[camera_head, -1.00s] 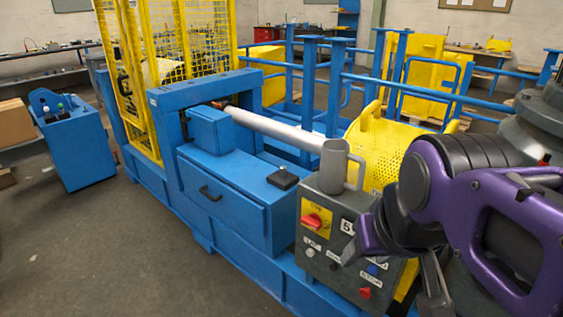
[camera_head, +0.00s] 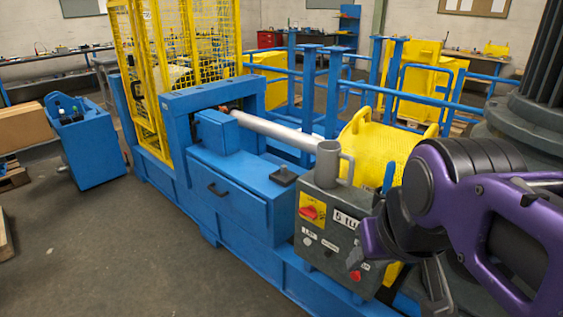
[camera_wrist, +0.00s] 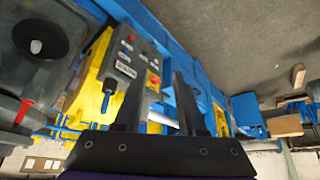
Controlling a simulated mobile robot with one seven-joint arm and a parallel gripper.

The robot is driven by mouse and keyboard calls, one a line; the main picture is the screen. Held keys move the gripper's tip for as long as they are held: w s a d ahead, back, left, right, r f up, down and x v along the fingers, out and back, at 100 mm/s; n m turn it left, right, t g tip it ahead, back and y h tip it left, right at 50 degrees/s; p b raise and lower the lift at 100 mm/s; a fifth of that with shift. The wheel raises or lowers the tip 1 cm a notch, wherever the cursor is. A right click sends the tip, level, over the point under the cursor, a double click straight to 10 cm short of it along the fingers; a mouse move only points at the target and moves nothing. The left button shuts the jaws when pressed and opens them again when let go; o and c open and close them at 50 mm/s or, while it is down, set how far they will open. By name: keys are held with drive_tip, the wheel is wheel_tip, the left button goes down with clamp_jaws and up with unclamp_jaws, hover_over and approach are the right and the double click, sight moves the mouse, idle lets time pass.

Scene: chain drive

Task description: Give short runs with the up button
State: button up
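A dark grey control box (camera_head: 330,235) stands at the near end of the blue machine. It has a red rotary switch (camera_head: 309,212) on a yellow plate, a white button (camera_head: 307,242), a black button (camera_head: 329,253) and a red button (camera_head: 355,275). Its small labels are too small to read surely, so I cannot tell which is the up button. My gripper (camera_head: 405,265) is in front of the box's right part and hides some of it. In the wrist view, my gripper (camera_wrist: 158,100) has its fingers apart with nothing between them, and the box (camera_wrist: 143,58) is beyond the fingers.
A grey mug-shaped part (camera_head: 328,165) stands on the box, beside a long grey shaft (camera_head: 270,128). A yellow perforated guard (camera_head: 380,150) and blue rails are behind. A blue console (camera_head: 90,145) stands at far left. The floor (camera_head: 170,260) at front left is clear.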

clamp_jaws()
idle(1.4)
